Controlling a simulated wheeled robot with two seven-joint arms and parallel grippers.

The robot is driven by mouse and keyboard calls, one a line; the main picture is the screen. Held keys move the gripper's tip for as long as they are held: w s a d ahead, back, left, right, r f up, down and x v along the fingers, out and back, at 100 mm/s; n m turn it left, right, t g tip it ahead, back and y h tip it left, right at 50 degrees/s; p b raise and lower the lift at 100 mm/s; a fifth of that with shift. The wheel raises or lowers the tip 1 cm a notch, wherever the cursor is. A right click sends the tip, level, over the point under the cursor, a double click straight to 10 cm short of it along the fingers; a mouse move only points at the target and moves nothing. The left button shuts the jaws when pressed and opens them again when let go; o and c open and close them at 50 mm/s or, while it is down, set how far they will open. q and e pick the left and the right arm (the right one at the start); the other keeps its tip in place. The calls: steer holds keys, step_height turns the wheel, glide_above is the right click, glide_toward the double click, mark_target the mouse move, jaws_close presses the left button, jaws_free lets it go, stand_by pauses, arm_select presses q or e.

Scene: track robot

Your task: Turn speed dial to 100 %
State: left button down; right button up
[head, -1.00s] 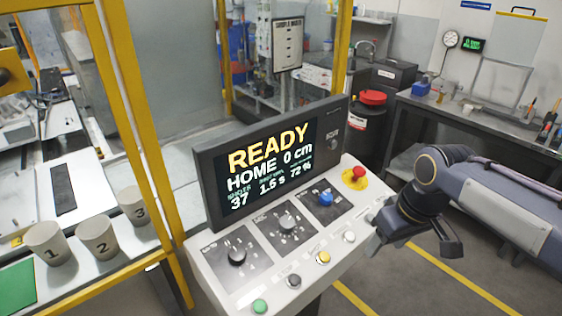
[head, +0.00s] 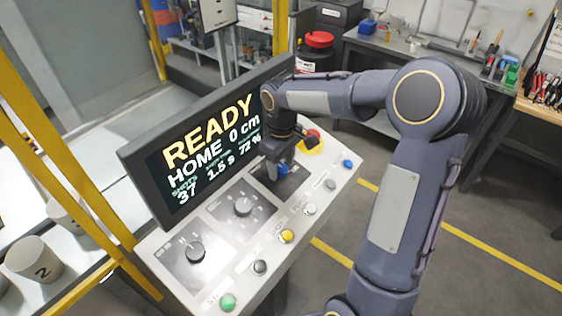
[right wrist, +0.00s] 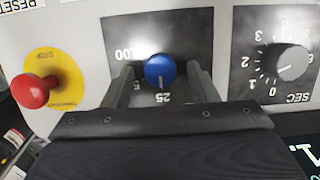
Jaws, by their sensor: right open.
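The blue speed dial (right wrist: 160,70) sits on a dark plate marked 100 and 25, seen upside down in the right wrist view. A pale mark on the dial points down toward the 25 side in that view. My right gripper (right wrist: 162,88) is open, with one finger on each side of the dial; I cannot tell whether they touch it. In the head view my right gripper (head: 279,165) reaches down over the dial plate and partly hides the blue dial. The screen (head: 212,145) reads READY, HOME 0 cm, 37, 1.5 s and 72 %. My left gripper is not in view.
A red mushroom button (right wrist: 33,91) on a yellow disc stands beside the dial plate. A grey SEC knob (right wrist: 291,63) is on the other side. Several coloured buttons line the panel's front edge. Numbered cups (head: 35,260) stand at the left behind a yellow frame.

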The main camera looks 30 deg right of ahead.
steer(key=shift+f, duration=0.25)
steer(key=shift+c, duration=0.2)
steer(key=c, duration=0.9)
